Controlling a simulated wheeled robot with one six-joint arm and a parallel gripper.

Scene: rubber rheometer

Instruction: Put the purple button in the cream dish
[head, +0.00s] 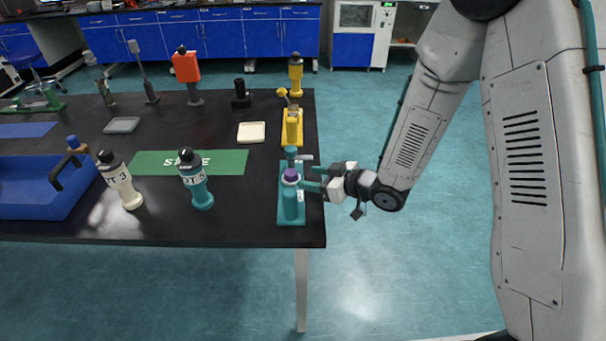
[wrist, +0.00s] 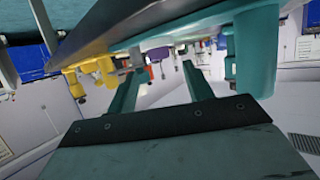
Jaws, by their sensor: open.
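The purple button (head: 291,175) sits on top of a white-collared part of the teal fixture (head: 291,217) at the table's right edge. It also shows small in the wrist view (wrist: 157,54), ahead and between the fingers. My gripper (head: 307,178) reaches in from the right, its teal fingers apart and pointing at the button. The fingers also show in the wrist view (wrist: 163,72), with nothing held between them. Whether a fingertip touches the button cannot be told. The cream dish (head: 251,132) lies behind and left of the button and looks empty.
A yellow fixture (head: 291,127) stands behind the teal one. A green mat (head: 225,162), teal bottle (head: 196,180), cream bottle (head: 120,182) and blue tray (head: 40,206) are to the left. A grey dish (head: 122,125) lies farther back. Black table shows between the mat and fixtures.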

